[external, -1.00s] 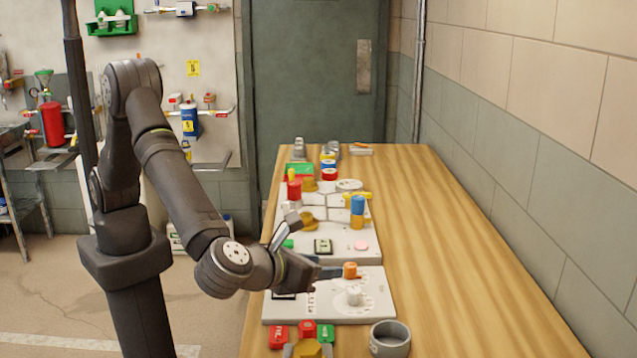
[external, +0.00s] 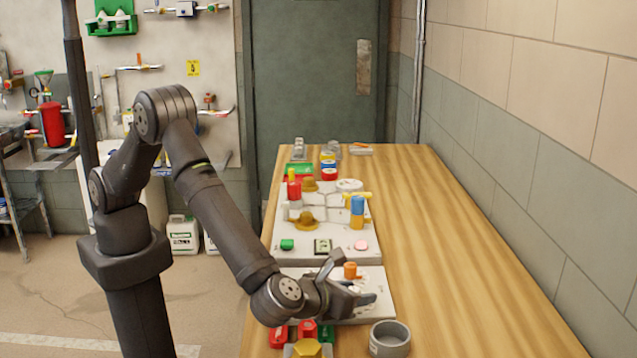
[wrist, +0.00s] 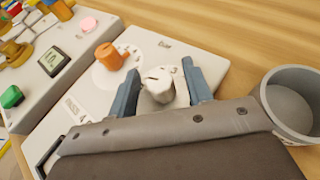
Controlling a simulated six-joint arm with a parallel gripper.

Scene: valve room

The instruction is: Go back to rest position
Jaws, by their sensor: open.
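My gripper (external: 355,283) is low over the near white panel (external: 292,271) on the table. In the wrist view my gripper (wrist: 160,70) is open, with one blue-grey finger on each side of a white knob (wrist: 158,84). The knob appears between the fingers; I cannot tell whether either touches it. In the external view the gripper mostly hides this knob. An orange knob (external: 350,270) stands on the same panel just beyond the gripper; it also shows left of the fingers in the wrist view (wrist: 109,56).
A grey round cup (external: 390,338) stands right of the gripper. Red and green blocks (external: 308,330) lie at the near edge. The farther panel (external: 340,240) carries a blue-and-yellow post (external: 357,212), a red handle (external: 293,187) and buttons. The table's right side (external: 460,270) is clear.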

